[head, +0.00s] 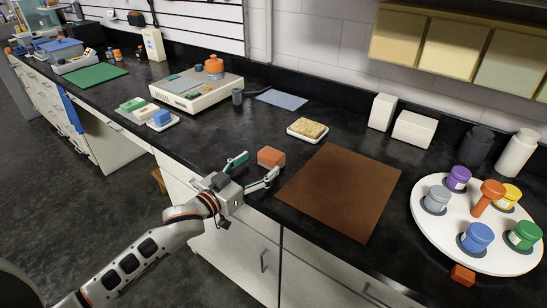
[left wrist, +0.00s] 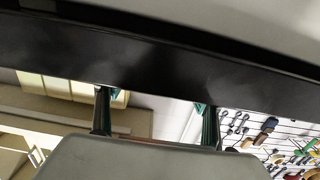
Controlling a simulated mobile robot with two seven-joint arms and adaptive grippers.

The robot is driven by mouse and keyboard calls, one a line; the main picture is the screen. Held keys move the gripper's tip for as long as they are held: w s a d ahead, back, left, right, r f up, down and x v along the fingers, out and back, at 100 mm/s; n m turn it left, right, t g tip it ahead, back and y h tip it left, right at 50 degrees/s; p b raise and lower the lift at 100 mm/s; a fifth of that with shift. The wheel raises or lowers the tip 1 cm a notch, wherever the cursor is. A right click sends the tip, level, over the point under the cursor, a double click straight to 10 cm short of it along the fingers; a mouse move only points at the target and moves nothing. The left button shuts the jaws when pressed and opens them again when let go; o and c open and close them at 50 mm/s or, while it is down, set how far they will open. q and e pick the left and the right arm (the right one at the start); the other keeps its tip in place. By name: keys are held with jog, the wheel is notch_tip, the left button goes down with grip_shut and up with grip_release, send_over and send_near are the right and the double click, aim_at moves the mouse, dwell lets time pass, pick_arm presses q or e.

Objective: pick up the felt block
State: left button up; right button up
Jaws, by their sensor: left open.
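A small orange-red block (head: 271,157), which looks like the felt block, lies on the black counter left of the brown mat (head: 340,190). My left gripper (head: 260,164) is open at the counter's front edge. Its fingers point at the block, one on the left and one near its right front side; I cannot tell whether they touch it. In the left wrist view the two fingers (left wrist: 155,120) stand apart, with no block clearly seen between them. My right gripper is not in view.
A sponge on a white dish (head: 292,134) sits behind the block. A round white tray (head: 420,205) with colored bottles stands at right, with another orange block (head: 463,275) at its front edge. A scale (head: 190,100) stands to the left. The brown mat is bare.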

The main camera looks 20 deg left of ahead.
aim_at(266, 159)
pick_arm(q)
jog(key=shift+w+d, duration=0.25)
jog(key=shift+w, duration=0.15)
jog(key=x, duration=0.4)
jog(key=shift+w+d+r, duration=0.2)
jog(key=shift+d+r, duration=0.05)
jog(key=shift+d, duration=0.2)
jog(key=c, duration=1.3)
jog(key=shift+w+r, duration=0.1)
